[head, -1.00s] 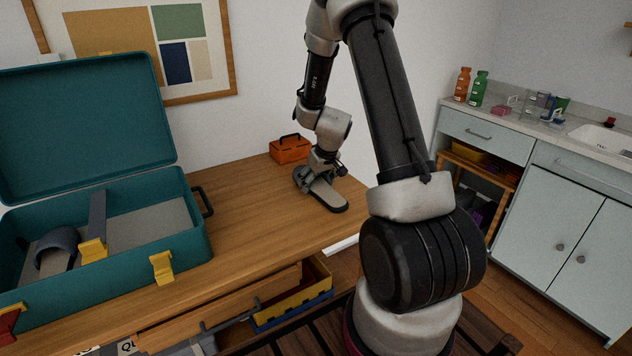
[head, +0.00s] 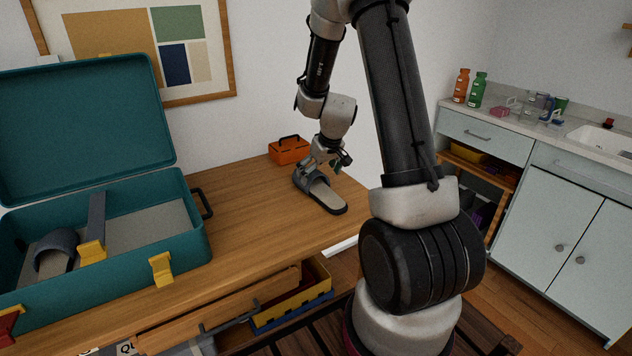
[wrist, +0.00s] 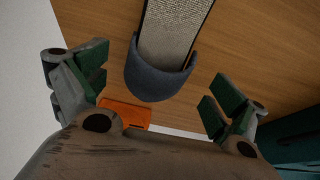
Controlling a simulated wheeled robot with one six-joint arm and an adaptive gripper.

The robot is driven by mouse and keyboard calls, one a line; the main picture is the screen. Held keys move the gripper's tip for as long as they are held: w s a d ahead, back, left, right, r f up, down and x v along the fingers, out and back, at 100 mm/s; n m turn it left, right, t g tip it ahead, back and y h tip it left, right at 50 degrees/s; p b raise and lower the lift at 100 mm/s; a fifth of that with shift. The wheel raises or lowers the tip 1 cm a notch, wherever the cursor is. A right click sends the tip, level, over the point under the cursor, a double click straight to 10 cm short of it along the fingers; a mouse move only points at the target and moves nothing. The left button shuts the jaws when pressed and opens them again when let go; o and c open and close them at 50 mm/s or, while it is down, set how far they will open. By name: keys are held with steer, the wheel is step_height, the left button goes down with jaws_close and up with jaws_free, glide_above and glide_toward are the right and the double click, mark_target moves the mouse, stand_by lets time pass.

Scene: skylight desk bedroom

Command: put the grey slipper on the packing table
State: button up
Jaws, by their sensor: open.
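A grey slipper (head: 323,193) with a dark strap lies flat on the wooden packing table (head: 245,215), near its right end. Its strap (wrist: 158,72) also shows in the wrist view, between and beyond the fingers. My gripper (head: 328,165) is just above the strap end of the slipper. In the wrist view my gripper (wrist: 155,90) has its two fingers wide apart with nothing between the tips. A second grey slipper (head: 55,250) lies in the open teal suitcase (head: 120,262) on the left of the table.
An orange toolbox (head: 289,151) stands on the table behind the slipper and also shows in the wrist view (wrist: 127,113). A drawer (head: 225,315) is open at the table's front. Bare table lies between suitcase and slipper.

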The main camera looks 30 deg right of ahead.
mark_target(323, 193)
steer(key=s+a+r, duration=0.2)
steer(key=s+r, duration=0.2)
steer(key=r, duration=0.3)
steer(key=s+a+r, duration=0.2)
steer(key=s+r, duration=0.2)
steer(key=r, duration=0.4)
steer(key=s+a+r, duration=0.1)
steer(key=s+r, duration=0.3)
steer(key=s, duration=0.7)
steer(key=s+a+r, duration=0.2)
steer(key=s+r, duration=0.3)
steer(key=s, duration=0.6)
steer(key=shift+a, duration=0.3)
